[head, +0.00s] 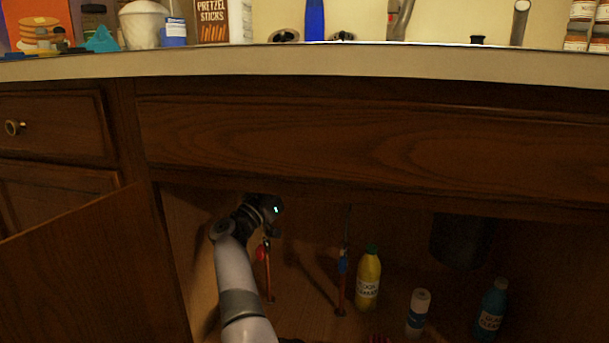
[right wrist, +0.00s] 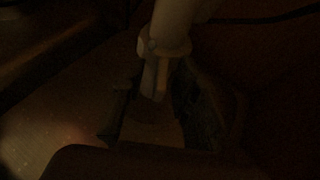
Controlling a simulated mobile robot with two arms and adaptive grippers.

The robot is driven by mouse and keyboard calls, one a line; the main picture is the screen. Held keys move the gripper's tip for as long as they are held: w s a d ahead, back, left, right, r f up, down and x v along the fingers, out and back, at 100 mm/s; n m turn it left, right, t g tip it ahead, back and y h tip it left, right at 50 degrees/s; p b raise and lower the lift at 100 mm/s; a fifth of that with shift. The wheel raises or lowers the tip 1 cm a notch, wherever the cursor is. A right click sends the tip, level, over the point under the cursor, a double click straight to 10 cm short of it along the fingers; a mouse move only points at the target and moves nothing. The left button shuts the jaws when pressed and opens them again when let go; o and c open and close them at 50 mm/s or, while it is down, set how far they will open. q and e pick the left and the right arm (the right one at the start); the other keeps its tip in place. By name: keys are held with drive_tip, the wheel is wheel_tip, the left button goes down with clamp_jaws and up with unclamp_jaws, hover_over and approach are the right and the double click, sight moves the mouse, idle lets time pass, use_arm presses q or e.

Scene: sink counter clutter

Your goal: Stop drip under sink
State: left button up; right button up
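Under the sink, a valve with a red handle (head: 261,253) sits on a copper pipe rising from the cabinet floor. A valve with a blue handle (head: 343,263) sits on a second pipe to its right. One arm of mine reaches into the cabinet, its dark wrist just above the red handle; its fingertips are hidden in the head view. In the dim right wrist view, my right gripper (right wrist: 155,125) has its fingers apart around a pale pipe-like part with a collar (right wrist: 165,50). Contact cannot be told. My left gripper is not in view. No drip is visible.
A yellow bottle (head: 369,280), a white-and-blue can (head: 418,311) and a teal bottle (head: 491,310) stand on the cabinet floor to the right. A dark unit (head: 460,240) hangs above them. An open door (head: 90,270) is at left; the counter edge (head: 300,65) crosses above.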

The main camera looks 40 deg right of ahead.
drive_tip(key=shift+r, duration=0.15)
drive_tip(key=shift+c, duration=0.3)
clamp_jaws()
